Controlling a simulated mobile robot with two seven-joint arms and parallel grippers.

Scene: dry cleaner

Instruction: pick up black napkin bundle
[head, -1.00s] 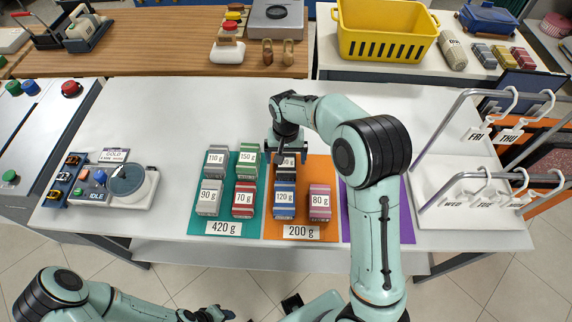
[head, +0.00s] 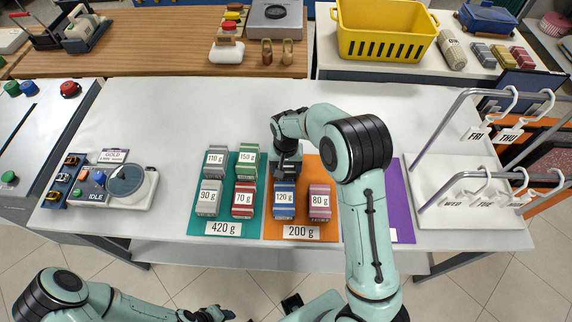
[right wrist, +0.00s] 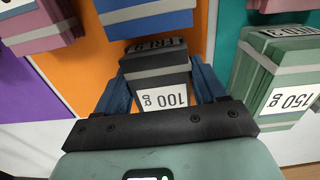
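The black napkin bundle, labelled 100 g, shows in the right wrist view (right wrist: 155,65), with its dark top, grey band and white label. It sits on the orange mat (head: 325,170). My right gripper (right wrist: 160,85) is down over the bundle, with one blue finger along each side. The gaps are too small to tell whether the fingers press on it. In the head view my right gripper (head: 287,168) hides most of the bundle. My left gripper (head: 205,314) is at the bottom edge of the head view, mostly cut off, so its opening is unclear.
The blue 120 g bundle (head: 284,200) is just in front of my right gripper. The pink 80 g bundle (head: 320,204) is beside it. The green 150 g bundle (head: 247,162) stands close to the left. The table behind (head: 200,115) is clear.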

